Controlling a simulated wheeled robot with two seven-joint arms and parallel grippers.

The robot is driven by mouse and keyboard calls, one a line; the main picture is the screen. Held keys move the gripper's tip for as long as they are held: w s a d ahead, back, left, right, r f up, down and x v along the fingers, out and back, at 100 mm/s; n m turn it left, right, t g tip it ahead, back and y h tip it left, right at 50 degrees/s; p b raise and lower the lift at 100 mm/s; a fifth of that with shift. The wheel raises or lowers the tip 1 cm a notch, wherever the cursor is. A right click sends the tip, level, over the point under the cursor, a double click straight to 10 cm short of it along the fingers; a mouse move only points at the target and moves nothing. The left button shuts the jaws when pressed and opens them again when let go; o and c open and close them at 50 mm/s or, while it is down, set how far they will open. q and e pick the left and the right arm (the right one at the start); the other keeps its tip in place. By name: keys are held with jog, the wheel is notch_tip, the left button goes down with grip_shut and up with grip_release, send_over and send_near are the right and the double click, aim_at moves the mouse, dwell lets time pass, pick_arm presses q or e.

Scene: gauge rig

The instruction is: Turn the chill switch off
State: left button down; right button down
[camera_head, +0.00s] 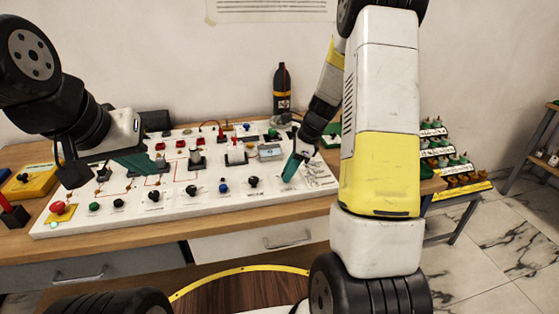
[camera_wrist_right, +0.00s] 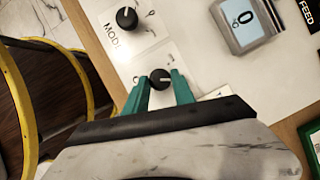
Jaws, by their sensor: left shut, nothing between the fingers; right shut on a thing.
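A black rotary knob (camera_wrist_right: 160,77) sits on a small white plate in the right wrist view, with a pale pointer mark on its face toward the right. A mark like a 0 is to its left. Its name label is hidden, so I cannot read whether it says chill. My right gripper (camera_wrist_right: 161,84) is shut on this knob, one teal finger on each side. In the head view the right gripper (camera_head: 290,172) is at the right front of the white panel (camera_head: 215,205), and covers the knob. My left gripper (camera_head: 152,166) is shut and empty above the panel's left part.
A black knob (camera_wrist_right: 126,18) labelled MODE is close beside the held one. Several knobs and buttons line the panel's front edge. A red button on a yellow base (camera_head: 59,209) is at the left. A dark bottle (camera_head: 282,88) stands behind.

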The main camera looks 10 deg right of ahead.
jog(key=n, duration=0.2)
jog(key=n+g, duration=0.1)
jog(key=n, duration=0.1)
jog(key=n+g, duration=0.1)
jog(key=n, duration=0.1)
jog(key=shift+w, duration=0.3)
jog(key=n+g, duration=0.1)
jog(key=n, duration=0.2)
jog(key=n+g+h, duration=0.1)
jog(key=n, duration=0.2)
jog(key=shift+w+a, duration=0.1)
jog(key=shift+w, duration=0.05)
jog(key=shift+n, duration=0.3)
jog(key=c, duration=1.1)
grip_release()
jog(key=shift+o, duration=0.2)
jog(key=v, duration=0.8)
jog(key=shift+w+a, duration=0.1)
